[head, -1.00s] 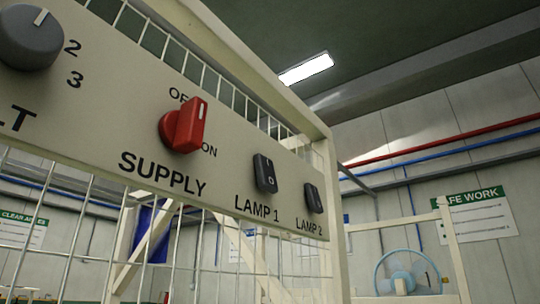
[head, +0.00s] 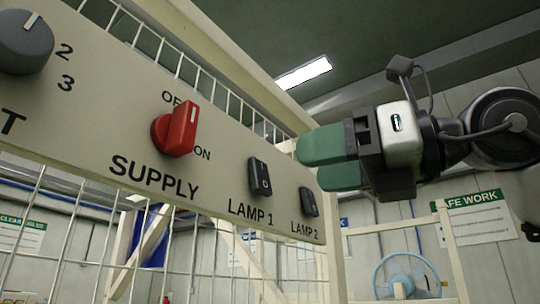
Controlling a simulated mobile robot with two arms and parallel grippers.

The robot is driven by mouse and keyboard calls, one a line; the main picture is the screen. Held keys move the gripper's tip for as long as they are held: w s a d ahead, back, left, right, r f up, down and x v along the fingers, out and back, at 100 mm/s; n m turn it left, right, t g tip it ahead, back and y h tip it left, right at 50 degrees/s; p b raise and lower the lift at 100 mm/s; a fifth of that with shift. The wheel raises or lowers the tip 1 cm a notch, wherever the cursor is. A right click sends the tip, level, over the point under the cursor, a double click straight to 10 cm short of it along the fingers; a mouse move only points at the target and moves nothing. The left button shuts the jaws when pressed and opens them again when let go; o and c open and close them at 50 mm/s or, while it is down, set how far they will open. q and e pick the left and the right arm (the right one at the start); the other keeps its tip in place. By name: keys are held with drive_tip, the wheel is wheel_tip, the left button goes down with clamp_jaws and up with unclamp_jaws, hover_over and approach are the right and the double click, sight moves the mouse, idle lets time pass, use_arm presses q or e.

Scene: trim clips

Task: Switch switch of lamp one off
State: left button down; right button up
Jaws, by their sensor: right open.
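The black rocker switch of lamp one (head: 260,178) sits on the beige panel (head: 90,110) above the label LAMP 1. It carries I and O marks; which side is pressed I cannot tell for sure. The similar lamp two switch (head: 308,202) is to its right. My right gripper (head: 308,163), with green fingers, is in the air at the right, in front of the panel's right end. It is open, empty and up and right of the lamp one switch, apart from it. My left gripper is not in view.
A red supply knob (head: 176,130) and a grey dial (head: 24,42) stick out of the panel to the left of the switches. White wire mesh (head: 60,240) lies below the panel. A light-blue fan (head: 405,275) stands at the lower right.

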sight(261, 162)
wheel_tip(261, 162, up, 3)
drive_tip(key=s+d+m+t+h, duration=0.1)
drive_tip(key=s+d+t+h, duration=0.1)
drive_tip(key=p+x, duration=0.4)
drive_tip(key=x, duration=0.5)
drive_tip(key=shift+w+a, duration=0.1)
drive_tip(key=shift+w+a+f, duration=0.1)
drive_tip(key=shift+w+a, duration=0.3)
drive_tip(key=shift+a, duration=0.05)
